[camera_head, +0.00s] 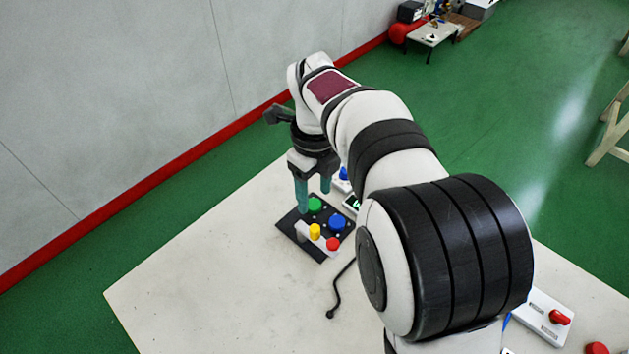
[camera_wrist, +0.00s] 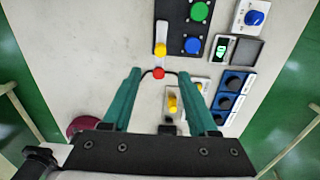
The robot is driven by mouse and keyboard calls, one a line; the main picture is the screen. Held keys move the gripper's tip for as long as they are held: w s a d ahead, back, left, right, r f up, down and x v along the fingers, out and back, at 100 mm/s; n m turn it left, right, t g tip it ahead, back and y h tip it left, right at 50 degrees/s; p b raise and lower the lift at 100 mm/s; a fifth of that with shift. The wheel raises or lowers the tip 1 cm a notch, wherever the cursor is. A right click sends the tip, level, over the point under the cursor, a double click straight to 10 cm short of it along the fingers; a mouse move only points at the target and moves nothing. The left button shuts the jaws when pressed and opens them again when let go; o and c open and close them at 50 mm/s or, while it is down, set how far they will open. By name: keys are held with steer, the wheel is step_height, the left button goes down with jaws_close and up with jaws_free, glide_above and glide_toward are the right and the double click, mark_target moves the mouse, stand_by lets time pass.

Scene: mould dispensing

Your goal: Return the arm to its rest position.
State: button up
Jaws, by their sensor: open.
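My gripper (camera_head: 315,196) points down on the far side of the white table (camera_head: 215,285). Its two teal fingers are apart with nothing between them. In the head view they hang by a black panel (camera_head: 290,228) with a green button (camera_head: 315,204), a blue button (camera_head: 337,222), a yellow piece (camera_head: 315,231) and a red knob (camera_head: 333,244). In the wrist view the open fingertips (camera_wrist: 160,72) frame the red knob (camera_wrist: 158,73). I cannot tell the height of the fingertips. My arm reaches across the table and hides part of it.
A display box (camera_wrist: 221,49), a white box with a blue knob (camera_wrist: 255,18), a blue unit with black knobs (camera_wrist: 226,101) and a yellow lever (camera_wrist: 172,103) stand nearby. A red switch (camera_head: 559,317) is at right. A black cable (camera_head: 337,296) lies loose. The table's left side is clear.

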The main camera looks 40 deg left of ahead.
step_height(320, 180, up, 3)
stand_by(0.4)
steer(key=w+d+r+n, duration=0.1)
steer(key=d+r+n, duration=0.1)
steer(key=d, duration=0.7)
steer(key=d+r+n, duration=0.2)
steer(key=d+n, duration=0.1)
steer(key=d, duration=0.6)
steer(key=s+d+f+n+y, duration=0.1)
steer(key=s+d+f+n, duration=0.1)
steer(key=s+d, duration=0.5)
steer(key=s+d+f+n, duration=0.2)
steer(key=s+d+n, duration=0.3)
steer(key=s+d, duration=0.2)
steer(key=shift+s+d+f+n+y, duration=0.15)
steer(key=shift+d+f+n+y, duration=0.2)
steer(key=shift+d, duration=0.7)
